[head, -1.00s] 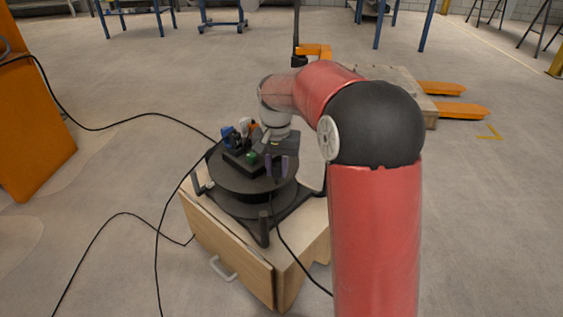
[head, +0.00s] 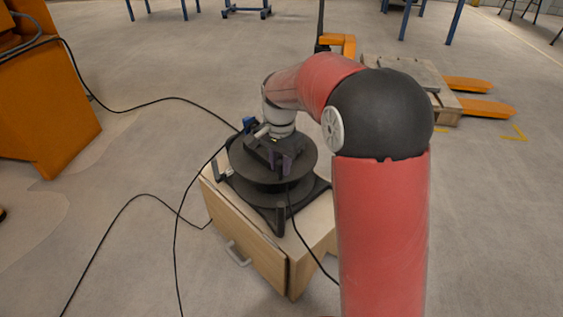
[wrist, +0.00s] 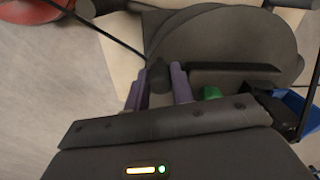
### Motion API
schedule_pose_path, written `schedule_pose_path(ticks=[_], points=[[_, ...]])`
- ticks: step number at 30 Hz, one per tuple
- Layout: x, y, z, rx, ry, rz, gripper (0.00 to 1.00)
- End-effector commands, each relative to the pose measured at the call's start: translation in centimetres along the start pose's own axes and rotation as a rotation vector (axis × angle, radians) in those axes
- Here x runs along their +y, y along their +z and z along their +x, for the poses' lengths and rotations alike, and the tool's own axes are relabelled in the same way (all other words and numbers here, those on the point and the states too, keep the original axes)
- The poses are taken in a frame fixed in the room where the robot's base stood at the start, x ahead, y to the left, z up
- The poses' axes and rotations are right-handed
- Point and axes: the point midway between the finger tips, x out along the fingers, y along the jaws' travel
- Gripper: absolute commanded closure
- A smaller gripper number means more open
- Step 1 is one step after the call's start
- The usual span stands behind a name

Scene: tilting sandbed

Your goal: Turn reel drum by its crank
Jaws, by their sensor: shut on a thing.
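The reel drum (head: 304,155) is a dark spool with a wide round top flange, lying flat in a black stand on a wooden cabinet. In the wrist view its flange (wrist: 230,38) fills the upper middle. My gripper (wrist: 158,84) has two purple fingers, one on each side of a dark round crank knob (wrist: 159,74), and is shut on it. In the head view my gripper (head: 279,165) is over the near part of the drum's top. My wrist hides much of the drum's top, and the crank arm cannot be made out there.
The wooden cabinet (head: 245,222) has a grey handle on its front. Black cables (head: 177,262) run across the floor at left and over the cabinet front. An orange cabinet (head: 45,110) stands at left. A pallet with orange forks (head: 480,107) stands behind at right.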

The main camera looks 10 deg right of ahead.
Motion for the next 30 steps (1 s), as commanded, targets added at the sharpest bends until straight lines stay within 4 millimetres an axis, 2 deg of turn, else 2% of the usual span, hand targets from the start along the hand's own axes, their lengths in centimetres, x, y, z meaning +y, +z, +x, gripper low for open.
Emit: schedule_pose_path(ticks=[4, 5, 9, 20, 25, 30], points=[[-0.1, -0.1, -0.1, 0.003, -0.004, -0.002, 1.00], [-0.1, -0.1, -0.1, 0.003, -0.003, -0.002, 0.73], [-0.1, -0.1, -0.1, 0.002, -0.003, -0.002, 0.55], [0.2, -0.3, 0.1, 0.002, -0.003, -0.027, 0.54], [1.2, -1.5, 0.3, 0.002, -0.002, -0.147, 0.54], [2.4, -3.6, 0.4, 0.002, -0.001, -0.338, 0.54]])
